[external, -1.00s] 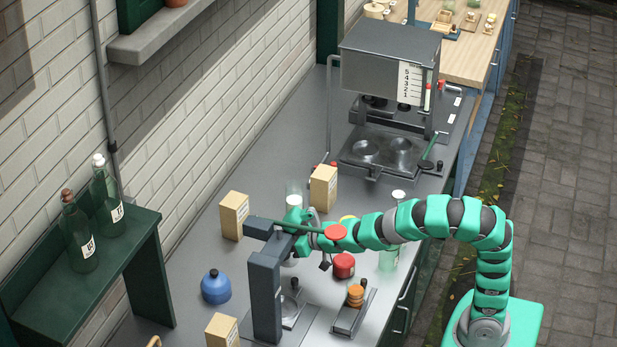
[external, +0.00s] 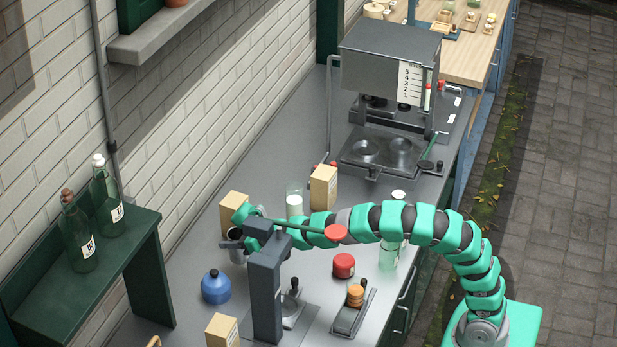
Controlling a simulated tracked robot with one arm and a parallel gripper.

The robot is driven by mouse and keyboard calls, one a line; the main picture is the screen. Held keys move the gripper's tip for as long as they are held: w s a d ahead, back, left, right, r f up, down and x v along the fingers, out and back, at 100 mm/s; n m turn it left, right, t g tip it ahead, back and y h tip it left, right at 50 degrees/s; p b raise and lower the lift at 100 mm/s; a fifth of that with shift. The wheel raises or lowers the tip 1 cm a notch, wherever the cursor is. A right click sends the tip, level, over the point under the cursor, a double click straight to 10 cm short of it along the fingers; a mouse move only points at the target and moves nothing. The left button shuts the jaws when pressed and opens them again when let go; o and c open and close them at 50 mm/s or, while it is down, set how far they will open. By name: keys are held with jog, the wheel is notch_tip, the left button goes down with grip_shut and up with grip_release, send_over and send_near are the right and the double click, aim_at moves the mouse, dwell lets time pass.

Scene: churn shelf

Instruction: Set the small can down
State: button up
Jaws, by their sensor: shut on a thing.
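A small grey metal can (external: 238,256) shows under my gripper (external: 237,235), left of the dark press post (external: 264,290). My gripper is shut on it, near its top. The can looks upright. I cannot tell whether its base touches the grey bench (external: 190,262) or hangs just above it. The fingers are small and partly hidden by my green wrist.
A tan box (external: 232,208) stands close behind the gripper, another (external: 323,187) to its right. A blue round jar (external: 215,287) stands in front of the can. The press's red-knobbed lever (external: 336,232) crosses before my arm. A red pot (external: 343,265) stands farther right.

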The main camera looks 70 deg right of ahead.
jog(key=shift+w+a, duration=0.15)
jog(key=shift+w, duration=0.75)
jog(key=shift+f+b, duration=0.65)
jog(key=shift+f, duration=1.25)
jog(key=o, duration=1)
jog(key=shift+s+r, duration=0.1)
jog(key=shift+r, duration=0.05)
jog(key=shift+s+r, duration=0.2)
jog(key=shift+s, duration=0.1)
jog(key=p+v, duration=0.2)
jog(key=v, duration=0.9)
